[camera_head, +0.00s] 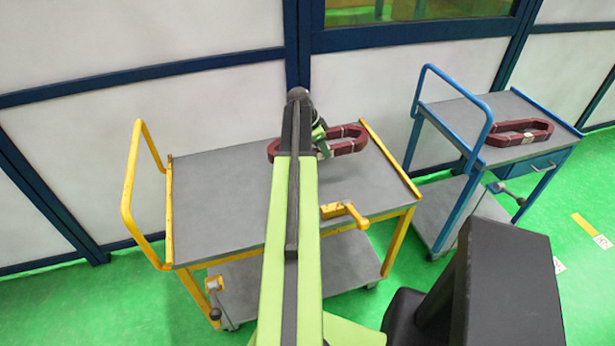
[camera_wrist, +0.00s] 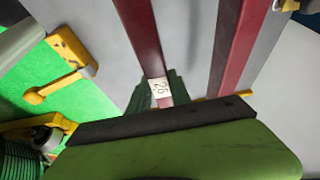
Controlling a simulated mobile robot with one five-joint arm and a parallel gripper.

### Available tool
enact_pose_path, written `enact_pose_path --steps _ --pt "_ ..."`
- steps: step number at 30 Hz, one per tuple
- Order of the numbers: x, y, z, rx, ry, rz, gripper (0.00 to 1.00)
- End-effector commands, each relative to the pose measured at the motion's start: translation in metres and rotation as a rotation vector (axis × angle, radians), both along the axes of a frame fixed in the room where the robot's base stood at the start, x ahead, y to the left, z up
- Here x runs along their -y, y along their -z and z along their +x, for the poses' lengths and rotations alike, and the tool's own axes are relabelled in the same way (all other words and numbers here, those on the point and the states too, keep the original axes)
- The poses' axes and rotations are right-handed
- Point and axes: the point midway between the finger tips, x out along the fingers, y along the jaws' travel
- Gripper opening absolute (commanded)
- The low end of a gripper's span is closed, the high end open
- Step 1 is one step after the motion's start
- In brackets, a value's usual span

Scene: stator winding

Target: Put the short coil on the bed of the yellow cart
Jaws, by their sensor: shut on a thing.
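A dark red, elongated loop-shaped coil (camera_head: 350,146) is at the far right part of the yellow cart's grey bed (camera_head: 220,200). My gripper (camera_head: 321,140) is shut on one long side of this coil. In the wrist view the coil (camera_wrist: 140,35) shows two long red bars, with a white tag marked 26 at the fingers (camera_wrist: 160,92). Whether it touches the bed or hangs just above it, I cannot tell. Part of the coil is hidden behind my arm. A second dark red coil (camera_head: 518,132) lies on the blue cart (camera_head: 440,112).
The yellow cart has a push handle (camera_head: 130,190) at its left and a yellow lever (camera_head: 347,211) on its front side. The bed's left half is bare. A white panelled wall (camera_head: 220,110) stands behind both carts. Green floor (camera_head: 110,300) is open at the front left.

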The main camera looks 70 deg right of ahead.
Motion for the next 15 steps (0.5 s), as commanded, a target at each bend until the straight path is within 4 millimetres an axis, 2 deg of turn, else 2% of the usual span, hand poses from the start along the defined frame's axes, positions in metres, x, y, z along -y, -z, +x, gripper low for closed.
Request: enact_pose_path --steps 1,3,6,11,15 --pt "0.023 0.001 -0.003 -0.001 0.003 -0.001 0.0" --pt "0.041 0.002 -0.008 0.0 0.003 -0.002 0.0" --pt "0.055 0.002 -0.013 0.0 0.001 -0.002 0.0" --pt "0.057 0.003 -0.015 0.0 0.001 -0.002 0.0" --pt "0.038 0.017 -0.015 0.0 0.0 -0.001 0.0"
